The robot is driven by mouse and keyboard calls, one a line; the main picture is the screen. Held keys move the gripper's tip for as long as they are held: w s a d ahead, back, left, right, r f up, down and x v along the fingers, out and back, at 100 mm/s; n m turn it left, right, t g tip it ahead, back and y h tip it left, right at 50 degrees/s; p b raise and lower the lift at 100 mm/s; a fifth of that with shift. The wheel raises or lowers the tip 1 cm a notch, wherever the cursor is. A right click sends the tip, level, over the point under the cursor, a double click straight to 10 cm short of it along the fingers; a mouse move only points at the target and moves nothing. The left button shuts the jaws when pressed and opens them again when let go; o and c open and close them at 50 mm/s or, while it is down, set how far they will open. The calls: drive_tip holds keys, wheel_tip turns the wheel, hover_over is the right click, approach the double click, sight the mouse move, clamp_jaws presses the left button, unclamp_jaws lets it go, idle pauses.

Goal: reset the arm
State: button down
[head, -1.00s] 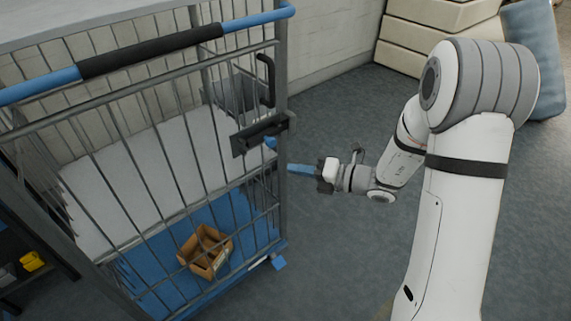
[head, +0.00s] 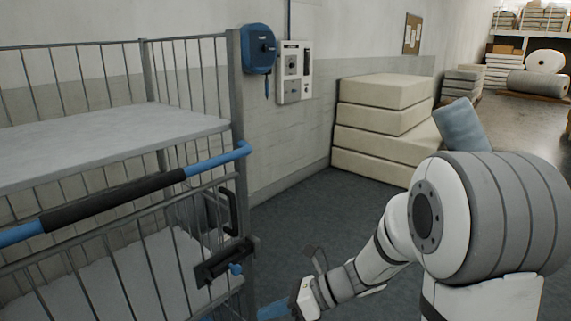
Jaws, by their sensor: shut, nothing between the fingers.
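My arm rises at the right of the head view and bends down and to the left. My gripper (head: 276,309) is near the bottom edge, with its blue fingers pointing left. The fingers are shut and I see nothing held between them. They are close to the lower right corner post of the wire cage trolley (head: 238,140). I cannot tell whether they touch it. The lower part of the fingers is partly cut off by the picture edge.
The trolley has a blue and black handle (head: 120,192), a latch (head: 222,262) and a grey upper shelf (head: 90,148). Dark floor (head: 300,215) between is clear.

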drive_tip(key=s+d+r+n+t+h+p, duration=0.1)
drive_tip(key=s+d+r+n+h+p, duration=0.3)
drive_tip(key=d+n, duration=0.5)
drive_tip(key=s+d+r+n+t+h+p, duration=0.2)
drive_tip(key=s+d+r+n+h+p, duration=0.2)
drive_tip(key=n, duration=0.9)
drive_tip(key=s+d+r+h, duration=0.2)
drive_tip(key=d+r+h, duration=0.2)
drive_tip(key=d+r, duration=0.1)
drive_tip(key=shift+s+r+n+h, duration=0.4)
drive_tip(key=shift+r, duration=0.25)
drive_tip(key=shift+d, duration=0.1)
